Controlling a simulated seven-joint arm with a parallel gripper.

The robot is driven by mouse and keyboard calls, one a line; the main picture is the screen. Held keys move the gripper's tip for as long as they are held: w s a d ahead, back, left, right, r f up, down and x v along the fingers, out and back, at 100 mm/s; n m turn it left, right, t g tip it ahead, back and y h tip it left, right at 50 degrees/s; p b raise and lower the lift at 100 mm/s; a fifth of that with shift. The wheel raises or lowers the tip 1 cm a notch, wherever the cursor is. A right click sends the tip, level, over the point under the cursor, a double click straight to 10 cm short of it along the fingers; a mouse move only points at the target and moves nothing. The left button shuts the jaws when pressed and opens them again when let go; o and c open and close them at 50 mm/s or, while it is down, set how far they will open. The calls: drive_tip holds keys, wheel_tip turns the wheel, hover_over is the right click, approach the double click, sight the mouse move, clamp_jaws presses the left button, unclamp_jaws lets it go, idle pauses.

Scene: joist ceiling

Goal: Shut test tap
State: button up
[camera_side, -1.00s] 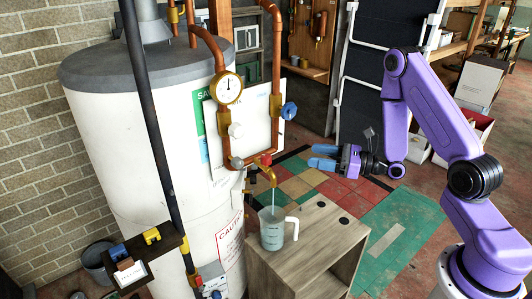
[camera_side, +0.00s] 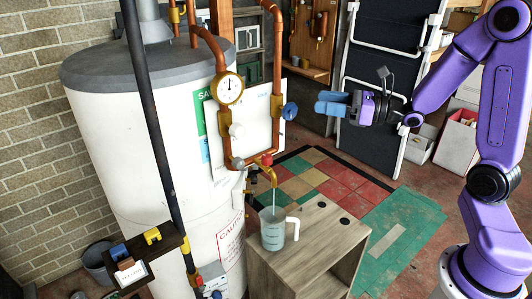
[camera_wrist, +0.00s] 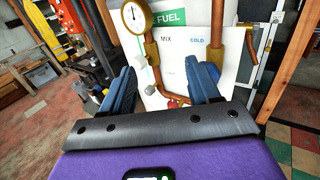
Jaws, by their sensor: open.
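The test tap (camera_side: 266,160) is a small brass tap with a red handle, low on the copper pipework at the front of the white tank. A stream of water runs from its spout into a clear measuring jug (camera_side: 272,229), which holds some water. My gripper (camera_side: 331,103) is in the air to the right of the pipework, level with the blue-handled valve (camera_side: 290,111) and higher than the tap. Its blue fingers are apart and empty. In the wrist view my gripper (camera_wrist: 162,78) faces the pipe board, and its fingers hide parts of the pipework.
The jug stands on a wooden box-shaped stand (camera_side: 330,232). A pressure gauge (camera_side: 229,88) sits on the pipe above the tap. The white tank (camera_side: 110,130) and a dark vertical pipe stand at left. Between my gripper and the valve is open air.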

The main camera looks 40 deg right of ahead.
wheel_tip(320, 180, up, 5)
drive_tip(key=w+a+r+n+g+y, duration=0.3)
drive_tip(key=a+n+g+y, duration=0.25)
drive_tip(key=a+n, duration=0.4)
drive_tip(key=n+g+h, duration=1)
drive_tip(key=n+h, duration=0.6)
drive_tip(key=n, duration=1.1)
hover_over(266, 156)
wheel_tip(266, 156, down, 3)
drive_tip(key=shift+m+t+y, duration=0.25)
wheel_tip(266, 156, down, 23)
drive_tip(key=shift+r, duration=0.1)
drive_tip(key=c, duration=1)
